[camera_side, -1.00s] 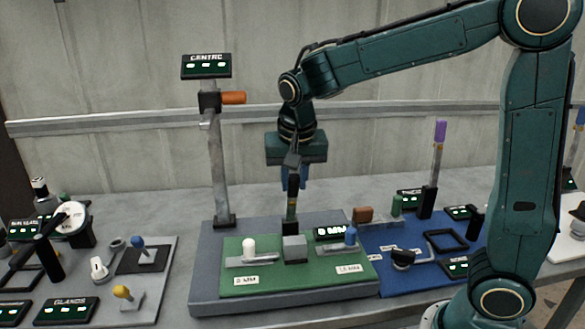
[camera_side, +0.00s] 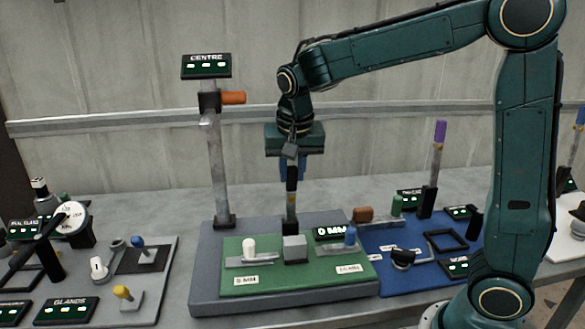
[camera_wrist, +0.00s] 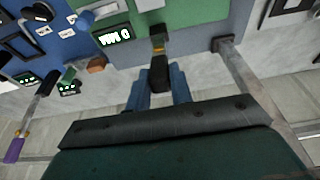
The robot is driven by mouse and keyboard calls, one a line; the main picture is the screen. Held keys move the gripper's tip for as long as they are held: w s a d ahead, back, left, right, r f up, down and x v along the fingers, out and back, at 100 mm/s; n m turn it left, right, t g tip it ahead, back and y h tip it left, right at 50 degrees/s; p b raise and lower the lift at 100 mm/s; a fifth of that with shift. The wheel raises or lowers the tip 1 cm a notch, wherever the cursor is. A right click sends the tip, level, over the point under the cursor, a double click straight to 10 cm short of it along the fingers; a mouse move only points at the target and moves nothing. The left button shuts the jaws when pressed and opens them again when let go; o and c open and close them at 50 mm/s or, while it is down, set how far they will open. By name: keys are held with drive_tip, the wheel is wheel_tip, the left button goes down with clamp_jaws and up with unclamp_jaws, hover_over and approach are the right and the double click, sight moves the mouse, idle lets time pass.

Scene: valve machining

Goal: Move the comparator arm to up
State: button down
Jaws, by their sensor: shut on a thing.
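A tall grey post carries a sideways arm with an orange handle (camera_side: 233,97) below a sign reading CENTRE (camera_side: 206,66). I cannot tell for sure whether this is the comparator arm. My gripper (camera_side: 292,172), with blue fingers, points down right of the post, apart from the orange handle. It is shut on the black top of an upright stick (camera_side: 291,200) with a thin yellow band. The stick's foot is in a black base at the back of the green board. In the wrist view the black top (camera_wrist: 159,75) is between my gripper's fingers (camera_wrist: 161,72).
The green board (camera_side: 320,278) holds a white knob (camera_side: 248,246), a grey block (camera_side: 294,248), a blue knob (camera_side: 350,236) and a 0 MM display (camera_side: 330,233). A blue mat (camera_side: 405,280) lies right. A grey tray (camera_side: 155,300) with small knobs lies left.

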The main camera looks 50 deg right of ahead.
drive_tip(key=shift+w+d+r, duration=0.25)
drive_tip(key=shift+w+d, duration=0.45)
drive_tip(key=shift+w, duration=0.05)
drive_tip(key=shift+w+d, duration=0.25)
drive_tip(key=c, duration=1.2)
unclamp_jaws()
drive_tip(key=shift+o, duration=0.2)
drive_tip(key=shift+v, duration=3.45)
drive_tip(key=shift+r, duration=0.15)
